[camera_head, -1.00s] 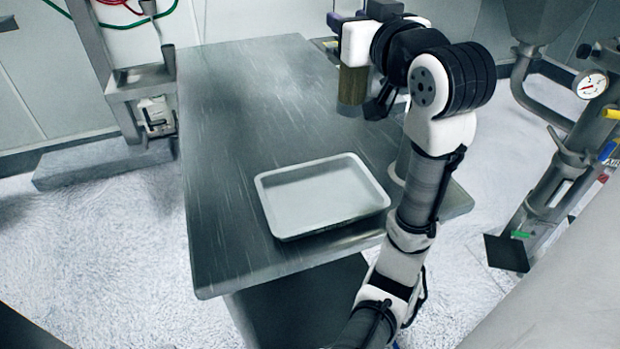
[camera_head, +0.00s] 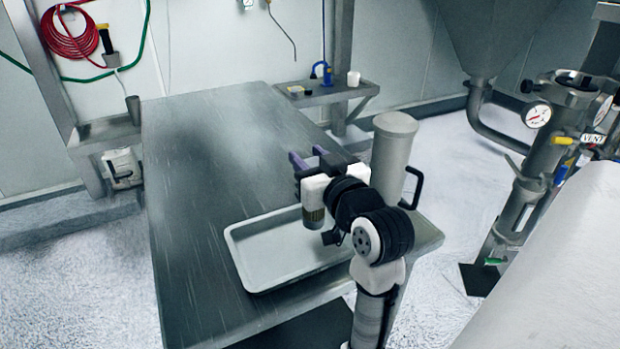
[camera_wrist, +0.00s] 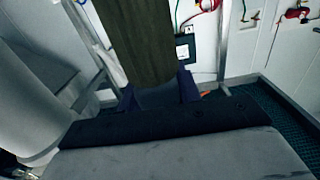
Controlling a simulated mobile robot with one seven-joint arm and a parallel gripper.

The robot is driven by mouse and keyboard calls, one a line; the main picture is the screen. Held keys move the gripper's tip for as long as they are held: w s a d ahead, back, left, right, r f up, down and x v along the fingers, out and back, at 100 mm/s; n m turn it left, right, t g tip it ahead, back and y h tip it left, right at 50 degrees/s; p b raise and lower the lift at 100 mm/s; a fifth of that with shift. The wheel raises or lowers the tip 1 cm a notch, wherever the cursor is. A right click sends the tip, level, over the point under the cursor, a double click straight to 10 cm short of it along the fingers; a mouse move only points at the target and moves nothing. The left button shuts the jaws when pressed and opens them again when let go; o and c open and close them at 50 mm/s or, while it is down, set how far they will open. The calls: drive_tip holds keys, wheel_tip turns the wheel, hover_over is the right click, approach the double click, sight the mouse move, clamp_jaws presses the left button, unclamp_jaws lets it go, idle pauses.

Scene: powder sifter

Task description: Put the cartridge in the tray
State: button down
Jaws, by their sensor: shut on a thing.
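The cartridge (camera_head: 313,212) is a small cylinder with an olive-brown band and a grey lower end. My gripper (camera_head: 309,158), with purple fingers, is shut on it and holds it upright. In the head view the cartridge overlaps the back right part of the tray (camera_head: 236,262), a shallow light-grey rectangular tray on the table. Any gap between cartridge and tray is hard to tell. The wrist view shows the olive cartridge (camera_wrist: 137,40) large, between the dark blue fingers (camera_wrist: 157,95). My gripper hides the cartridge's upper part in the head view.
A tall grey canister (camera_head: 392,150) with a black handle stands behind my gripper on the table's right side. The steel table (camera_head: 210,150) is clear to the left and back. A small shelf (camera_head: 325,93) with a few small items is beyond the table.

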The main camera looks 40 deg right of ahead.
drive_tip(key=shift+f, duration=2.15)
drive_tip(key=shift+f, duration=0.2)
drive_tip(key=c, duration=1)
unclamp_jaws()
drive_tip(key=shift+r, duration=0.1)
